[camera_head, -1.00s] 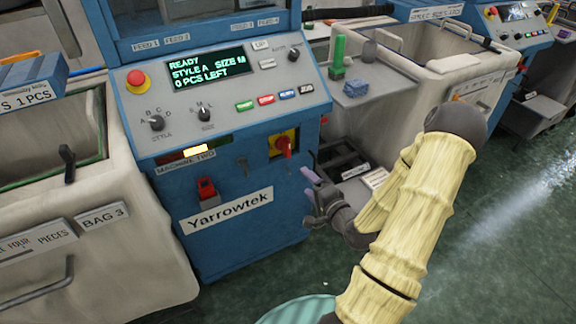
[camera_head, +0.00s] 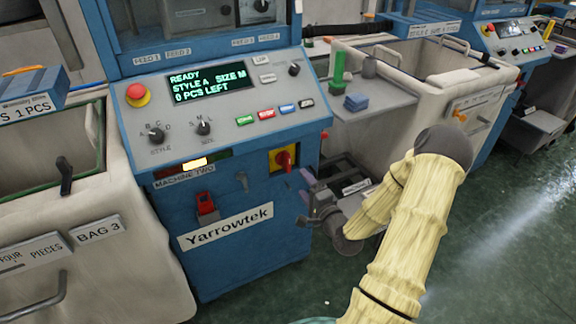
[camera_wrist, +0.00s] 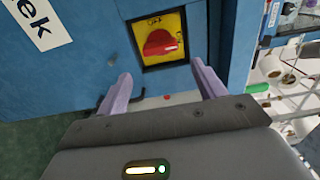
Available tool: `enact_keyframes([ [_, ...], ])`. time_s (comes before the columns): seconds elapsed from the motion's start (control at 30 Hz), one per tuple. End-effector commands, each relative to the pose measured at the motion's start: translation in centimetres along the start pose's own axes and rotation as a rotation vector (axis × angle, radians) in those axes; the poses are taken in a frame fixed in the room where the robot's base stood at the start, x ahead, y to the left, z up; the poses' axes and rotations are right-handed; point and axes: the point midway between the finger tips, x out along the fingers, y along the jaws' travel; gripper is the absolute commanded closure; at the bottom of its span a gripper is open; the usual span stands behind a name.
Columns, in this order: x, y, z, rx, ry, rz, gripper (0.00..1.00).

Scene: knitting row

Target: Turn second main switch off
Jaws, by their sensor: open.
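The main switch (camera_head: 284,158) is a red rotary knob on a yellow plate, at the right of the front of the blue machine (camera_head: 225,262) labelled "MACHINE TWO". In the wrist view the red knob (camera_wrist: 160,43) lies ahead, between and beyond my two fingers, with its handle about level in that picture. "OFF" is readable on the plate's upper edge there. My gripper (camera_wrist: 160,88) is open and empty, its purple fingers apart and not touching the knob. In the head view my gripper (camera_head: 306,196) is just below and right of the switch, partly hidden by my wrist.
The control panel (camera_head: 215,100) shows "READY, STYLE A SIZE M, 0 PCS LEFT". A red lockable part (camera_head: 207,207) sits left of the switch. A grey shelf (camera_head: 385,98) with green and blue items stands right. A beige bin (camera_head: 60,215) is at left. Green floor is open at right.

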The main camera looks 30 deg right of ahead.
Motion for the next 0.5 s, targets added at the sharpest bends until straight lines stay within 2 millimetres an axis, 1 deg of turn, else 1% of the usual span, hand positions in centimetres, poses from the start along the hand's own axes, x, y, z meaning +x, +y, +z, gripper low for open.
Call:
enact_keyframes([
  [0.03, 1.0, 0.0, 0.0, -0.003, -0.002, -0.003, 0.31],
  [0.1, 2.2, 0.0, 0.0, -0.004, -0.002, -0.003, 0.31],
  [0.5, 9.1, 0.1, 0.0, -0.003, 0.000, -0.002, 0.31],
])
